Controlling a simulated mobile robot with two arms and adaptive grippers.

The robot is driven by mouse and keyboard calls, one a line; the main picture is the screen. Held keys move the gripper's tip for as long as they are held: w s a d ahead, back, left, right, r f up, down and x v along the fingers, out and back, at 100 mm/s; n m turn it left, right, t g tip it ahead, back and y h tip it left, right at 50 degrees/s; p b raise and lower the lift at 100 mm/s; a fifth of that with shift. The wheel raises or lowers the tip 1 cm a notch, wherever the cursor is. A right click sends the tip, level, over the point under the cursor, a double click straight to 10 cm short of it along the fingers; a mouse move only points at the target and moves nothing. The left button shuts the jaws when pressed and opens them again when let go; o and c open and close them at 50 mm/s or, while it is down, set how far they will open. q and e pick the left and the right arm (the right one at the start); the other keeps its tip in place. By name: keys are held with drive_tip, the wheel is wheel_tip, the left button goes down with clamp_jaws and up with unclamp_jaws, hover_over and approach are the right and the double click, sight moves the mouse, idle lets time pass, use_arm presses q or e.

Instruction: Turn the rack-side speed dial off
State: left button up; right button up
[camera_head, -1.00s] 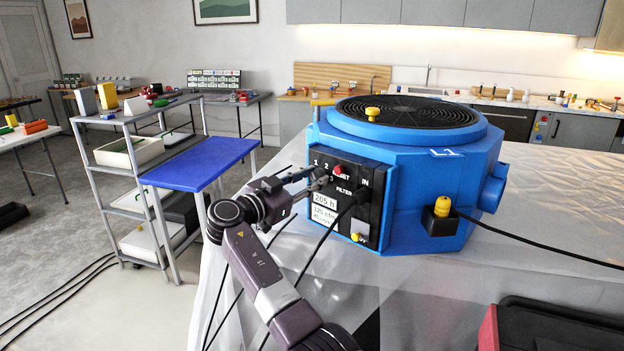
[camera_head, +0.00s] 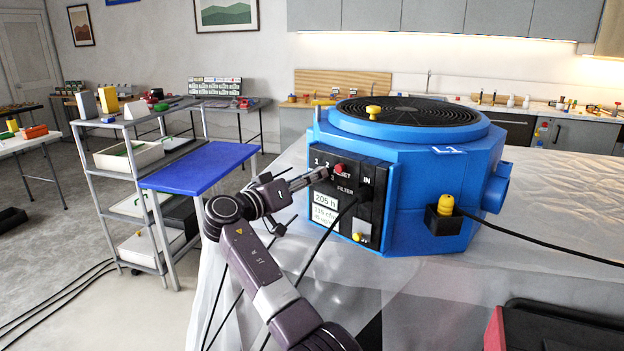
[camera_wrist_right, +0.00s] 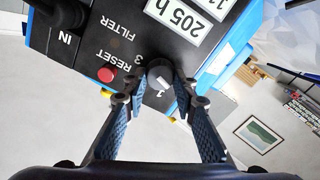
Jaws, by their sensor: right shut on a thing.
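The blue air mover (camera_head: 420,180) stands on the sheet-covered table with its black control panel (camera_head: 376,210) facing left. The speed dial (camera_wrist_right: 159,75), a dark round knob with a pale mark, sits on the panel beside the numbers in the right wrist view. My right gripper (camera_head: 320,174) is at the panel's upper left, and its fingers hide the dial in the head view. In the right wrist view the fingers (camera_wrist_right: 160,82) are on either side of the dial, shut on it. I cannot tell exactly which number the mark points at. My left gripper is not in view.
A red reset button (camera_head: 341,169) is close beside the fingers. A black cable plugs into the panel and hangs past my arm. A yellow-topped switch (camera_head: 358,237) is low on the panel.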

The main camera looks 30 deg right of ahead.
drive_tip(key=shift+f+n+p, duration=0.1)
drive_tip(key=shift+n+p, duration=0.2)
drive_tip(key=shift+n, duration=1.4)
drive_tip(key=o, duration=1.2)
drive_tip(key=shift+c, duration=0.2)
drive_tip(key=v, duration=1.2)
drive_tip(key=shift+w, duration=0.1)
